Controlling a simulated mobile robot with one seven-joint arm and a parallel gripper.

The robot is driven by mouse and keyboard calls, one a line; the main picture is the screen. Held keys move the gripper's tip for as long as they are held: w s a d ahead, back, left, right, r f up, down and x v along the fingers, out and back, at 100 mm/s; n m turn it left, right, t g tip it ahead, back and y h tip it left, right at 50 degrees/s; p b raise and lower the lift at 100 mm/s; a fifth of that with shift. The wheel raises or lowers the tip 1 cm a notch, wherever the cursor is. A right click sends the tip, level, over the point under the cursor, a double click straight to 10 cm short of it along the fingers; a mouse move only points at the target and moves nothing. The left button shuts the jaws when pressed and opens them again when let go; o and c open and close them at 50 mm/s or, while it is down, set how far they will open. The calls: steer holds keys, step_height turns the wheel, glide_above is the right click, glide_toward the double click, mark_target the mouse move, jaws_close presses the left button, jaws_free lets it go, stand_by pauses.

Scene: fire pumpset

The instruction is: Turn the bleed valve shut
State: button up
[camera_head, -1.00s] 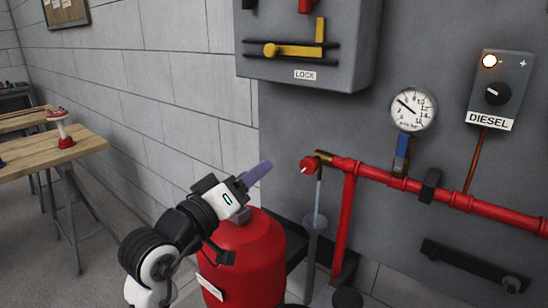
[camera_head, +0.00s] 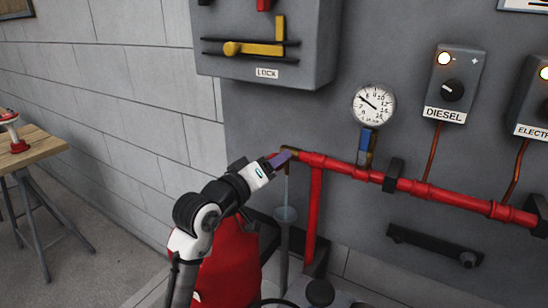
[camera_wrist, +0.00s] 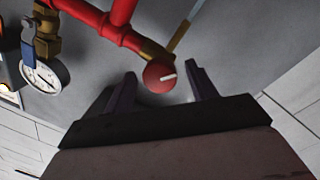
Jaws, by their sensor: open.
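The bleed valve's round red knob (camera_wrist: 160,77) with a white mark shows in the wrist view, at the end of the red pipe by a brass fitting (camera_wrist: 154,50). My gripper (camera_wrist: 161,70) is open, with one dark finger on each side of the knob; gaps show and I cannot tell any contact. In the head view my gripper (camera_head: 287,157) is at the pipe's left end and hides the knob. A thin pale stream (camera_head: 287,185) runs from the brass fitting down to a grey funnel (camera_head: 286,214).
The red pipe (camera_head: 420,188) runs right along the grey wall, with a pressure gauge (camera_head: 374,104) and blue-handled valve (camera_head: 366,140) above it. A grey lock box (camera_head: 265,45) hangs above. A red tank (camera_head: 232,262) stands below my arm. A wooden table (camera_head: 35,148) is at left.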

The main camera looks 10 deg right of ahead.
steer(key=shift+w+d, duration=0.35)
steer(key=shift+d, duration=0.1)
steer(key=c, duration=1)
